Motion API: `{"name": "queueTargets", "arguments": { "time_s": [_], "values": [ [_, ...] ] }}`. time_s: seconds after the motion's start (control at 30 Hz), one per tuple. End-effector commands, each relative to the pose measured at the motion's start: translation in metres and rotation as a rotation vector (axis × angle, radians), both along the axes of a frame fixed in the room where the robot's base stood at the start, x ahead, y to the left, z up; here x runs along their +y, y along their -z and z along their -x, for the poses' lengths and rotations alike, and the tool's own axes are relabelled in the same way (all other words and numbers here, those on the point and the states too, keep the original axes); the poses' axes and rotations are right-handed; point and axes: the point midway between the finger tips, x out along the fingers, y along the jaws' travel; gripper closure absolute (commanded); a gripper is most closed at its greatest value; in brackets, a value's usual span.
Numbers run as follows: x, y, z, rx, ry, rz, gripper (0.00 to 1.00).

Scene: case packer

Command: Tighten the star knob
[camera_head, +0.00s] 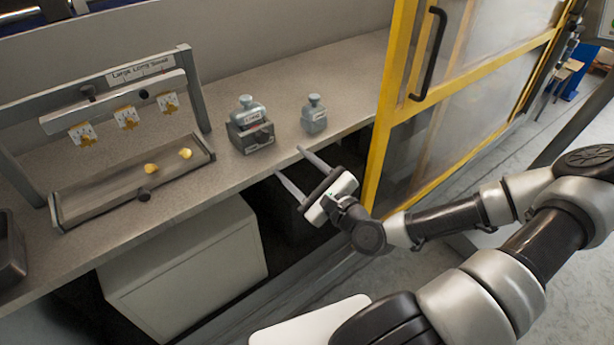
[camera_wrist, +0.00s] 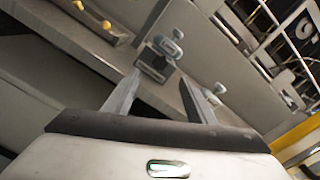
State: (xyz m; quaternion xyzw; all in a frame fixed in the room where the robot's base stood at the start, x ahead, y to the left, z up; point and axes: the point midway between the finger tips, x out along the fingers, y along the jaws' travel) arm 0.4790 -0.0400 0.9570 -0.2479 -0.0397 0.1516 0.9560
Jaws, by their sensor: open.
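A small dark round knob (camera_head: 144,194) is on the front of the long grey tray (camera_head: 75,215). Two more dark knobs, a left one (camera_head: 88,92) and a right one (camera_head: 144,95), are on the rail above. All are too small to tell which is star-shaped. My gripper (camera_head: 288,162) is open and empty at the bench's front edge, in front of the bottles and well to the right of the tray knob. In the wrist view its two fingers (camera_wrist: 160,76) are spread apart with nothing gripped.
A grey bottle (camera_head: 247,103) sits in a dark holder (camera_head: 252,139); another grey bottle (camera_head: 314,115) stands to its right. Yellow pieces (camera_head: 151,169) lie in the tray. A yellow-framed door (camera_head: 395,95) stands right. A pale cabinet (camera_head: 185,270) is below the bench (camera_head: 215,175).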

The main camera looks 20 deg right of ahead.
Motion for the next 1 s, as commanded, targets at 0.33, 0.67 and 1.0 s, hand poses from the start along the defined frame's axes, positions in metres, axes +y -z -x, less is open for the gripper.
{"name": "queueTargets", "arguments": {
  "time_s": [0.33,0.67,1.0],
  "values": [
    [-0.014,-0.002,0.043,0.002,0.001,-0.001,0.49],
    [-0.015,0.0,0.046,0.0,-0.001,0.0,0.49],
    [-0.008,0.021,0.047,0.058,-0.052,0.106,0.49]
  ]
}}
